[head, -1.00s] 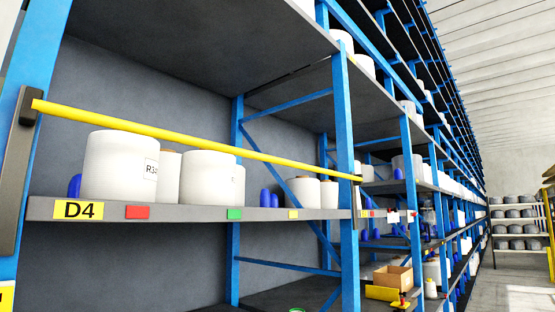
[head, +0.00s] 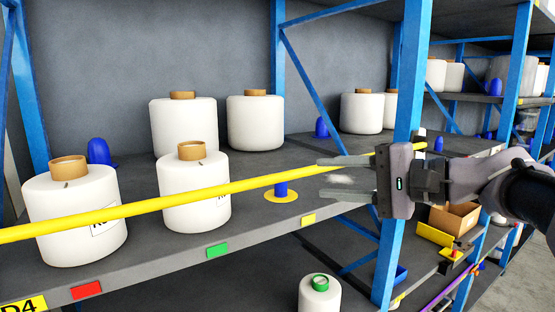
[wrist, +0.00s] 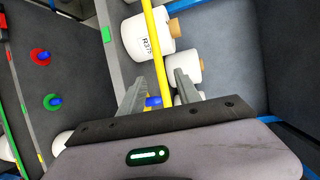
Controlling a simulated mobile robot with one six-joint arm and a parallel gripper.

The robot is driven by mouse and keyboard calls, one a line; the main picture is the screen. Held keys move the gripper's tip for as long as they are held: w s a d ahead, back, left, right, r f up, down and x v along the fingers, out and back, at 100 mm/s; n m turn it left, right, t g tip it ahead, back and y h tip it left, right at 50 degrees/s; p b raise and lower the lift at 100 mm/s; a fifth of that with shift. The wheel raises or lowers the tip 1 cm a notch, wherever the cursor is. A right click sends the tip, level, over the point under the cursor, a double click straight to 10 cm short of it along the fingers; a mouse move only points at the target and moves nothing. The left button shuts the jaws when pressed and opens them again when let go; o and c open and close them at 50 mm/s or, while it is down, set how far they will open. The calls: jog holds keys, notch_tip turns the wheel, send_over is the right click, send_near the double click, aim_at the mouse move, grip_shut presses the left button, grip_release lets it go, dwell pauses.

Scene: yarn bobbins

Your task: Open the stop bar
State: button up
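The yellow stop bar (head: 120,212) runs across the front of the D4 shelf, in front of the bobbins, to the blue post at right. It also shows in the wrist view (wrist: 153,35). My gripper (head: 320,177) is at the bar's right part, just left of the post, with its fingers pointing left. I cannot tell whether a finger touches the bar. The bar's right end is partly hidden behind my gripper.
White bobbins (head: 75,215) stand on the grey shelf (head: 250,228) behind the bar. An empty blue peg (head: 281,189) stands near my fingers. The blue post (head: 408,110) is close behind my gripper. A green-topped bobbin (head: 320,294) is on a lower level.

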aim_at(268, 177)
jog(key=p+x, duration=0.2)
jog(key=x, duration=1.2)
jog(key=shift+a+f, duration=0.1)
jog(key=shift+a, duration=0.05)
jog(key=shift+w+a+f+p, duration=0.15)
jog(key=shift+w+p, duration=0.15)
jog(key=shift+w, duration=0.05)
jog(key=shift+s, duration=0.1)
grip_shut()
